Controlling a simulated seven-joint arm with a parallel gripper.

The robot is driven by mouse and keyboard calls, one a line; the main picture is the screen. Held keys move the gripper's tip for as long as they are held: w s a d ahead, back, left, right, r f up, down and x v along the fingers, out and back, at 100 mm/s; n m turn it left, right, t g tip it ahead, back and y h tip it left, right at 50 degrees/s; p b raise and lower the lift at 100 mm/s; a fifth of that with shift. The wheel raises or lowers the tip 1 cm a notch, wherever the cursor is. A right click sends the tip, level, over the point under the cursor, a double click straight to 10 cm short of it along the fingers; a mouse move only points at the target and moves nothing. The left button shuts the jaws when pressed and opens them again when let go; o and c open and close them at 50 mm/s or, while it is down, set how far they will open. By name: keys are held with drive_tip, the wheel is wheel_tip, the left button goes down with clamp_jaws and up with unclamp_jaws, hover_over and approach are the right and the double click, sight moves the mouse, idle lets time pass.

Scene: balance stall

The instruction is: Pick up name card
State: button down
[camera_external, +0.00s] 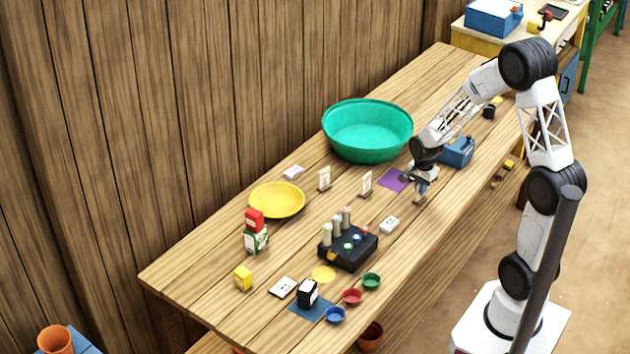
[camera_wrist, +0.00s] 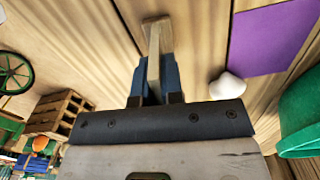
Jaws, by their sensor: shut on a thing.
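My gripper (camera_external: 419,194) is over the right part of the long table, beside the purple mat. In the wrist view its blue fingers (camera_wrist: 154,80) are shut on a thin, tan-edged piece, which looks like the name card (camera_wrist: 156,38) seen edge-on. Its face is hidden, so I cannot read it. Two similar small white cards on stands, one card (camera_external: 324,177) and another card (camera_external: 366,182), stand upright on the table to the left of my gripper.
The purple mat (camera_external: 393,180) and green basin (camera_external: 368,157) are close by. A blue box (camera_external: 458,152) is behind my gripper. A white rounded thing (camera_wrist: 228,86) lies by the mat. A black box with posts (camera_external: 350,254) and a yellow plate (camera_external: 277,201) are farther left.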

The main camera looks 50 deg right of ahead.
drive_tip(key=shift+r, duration=0.45)
wheel_tip(320, 180, up, 3)
drive_tip(key=shift+s+f, duration=0.15)
drive_tip(key=shift+f, duration=0.05)
drive_tip(key=s+a, duration=0.3)
drive_tip(key=s, duration=0.4)
drive_tip(key=s+a+r, duration=0.1)
drive_tip(key=s+a, duration=0.2)
drive_tip(key=s, duration=0.4)
drive_tip(key=shift+s+r, duration=0.15)
drive_tip(key=shift+s, duration=0.1)
